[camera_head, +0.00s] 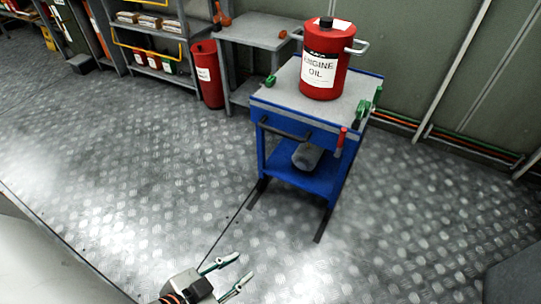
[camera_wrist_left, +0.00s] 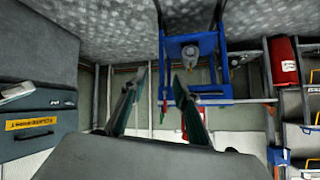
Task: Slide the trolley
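A blue trolley (camera_head: 300,178) with a grey top stands on the metal floor right of centre in the head view. It has a dark handle bar (camera_head: 284,131) on its near side. A red engine oil can (camera_head: 318,72) stands upright on its top, and a grey cylinder (camera_head: 307,156) lies on the lower shelf. My left gripper (camera_head: 239,272) is open and empty at the bottom of the head view, in front of the trolley and apart from it. The trolley (camera_wrist_left: 192,46) also shows beyond the fingers in the left wrist view. My right gripper is not in view.
A red cylinder (camera_head: 207,75) and a grey table (camera_head: 256,33) stand behind the trolley to the left. Shelves (camera_head: 157,45) line the back left. Pipes (camera_head: 465,146) run along the right wall. The floor before and left of the trolley is clear.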

